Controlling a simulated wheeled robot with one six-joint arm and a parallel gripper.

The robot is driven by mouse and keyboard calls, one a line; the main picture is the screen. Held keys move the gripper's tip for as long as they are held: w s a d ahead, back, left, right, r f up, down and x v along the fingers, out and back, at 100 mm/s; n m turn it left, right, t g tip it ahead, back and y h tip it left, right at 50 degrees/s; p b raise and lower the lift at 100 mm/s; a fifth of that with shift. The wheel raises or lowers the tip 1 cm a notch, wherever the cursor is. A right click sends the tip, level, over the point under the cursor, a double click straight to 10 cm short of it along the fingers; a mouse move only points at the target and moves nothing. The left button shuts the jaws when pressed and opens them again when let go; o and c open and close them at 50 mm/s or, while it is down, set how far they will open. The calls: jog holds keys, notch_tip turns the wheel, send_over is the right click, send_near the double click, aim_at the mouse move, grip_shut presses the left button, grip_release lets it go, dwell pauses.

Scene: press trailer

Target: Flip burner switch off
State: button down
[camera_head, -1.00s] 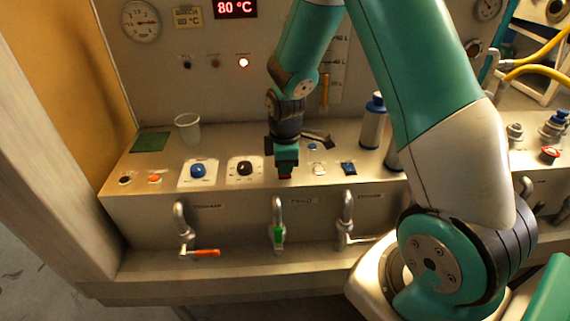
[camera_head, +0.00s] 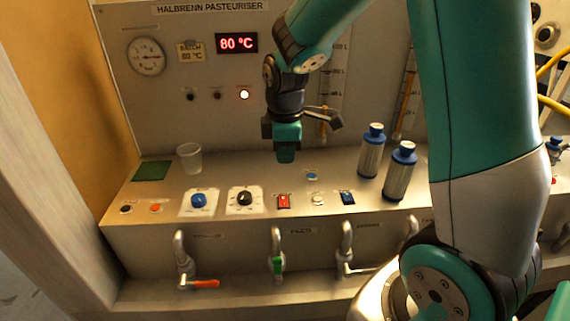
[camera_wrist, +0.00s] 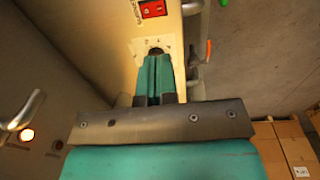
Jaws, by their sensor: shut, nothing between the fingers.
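The red rocker switch (camera_head: 284,201), which I take for the burner switch, sits on the console top between the black dial and a small pale button. It also shows at the top of the wrist view (camera_wrist: 153,9). Which way it is tipped is too small to tell. My gripper (camera_head: 286,160) is shut and empty, pointing down above and behind the switch, clear of it. In the wrist view its closed fingers (camera_wrist: 155,62) overlap the black dial. An indicator lamp (camera_head: 244,94) on the back panel glows.
A blue knob (camera_head: 198,201), black dial (camera_head: 244,198) and dark blue switch (camera_head: 347,198) flank the red switch. A clear cup (camera_head: 190,157) stands back left; two blue-capped bottles (camera_head: 371,150) (camera_head: 400,172) stand right. Valve taps (camera_head: 277,250) line the front.

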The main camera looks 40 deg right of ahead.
aim_at(284, 197)
dwell(0.3)
jog(key=b, duration=0.3)
jog(key=w+b, duration=0.1)
jog(key=b, duration=0.3)
jog(key=shift+w+d+r+t+b, duration=0.15)
jog(key=shift+d+t+b, duration=0.15)
jog(key=shift+d, duration=0.05)
jog(key=f, duration=0.4)
jog(key=w+f, duration=0.1)
jog(key=f, duration=0.4)
jog(key=d+f+p, duration=0.1)
jog(key=f, duration=0.4)
jog(key=shift+w, duration=0.2)
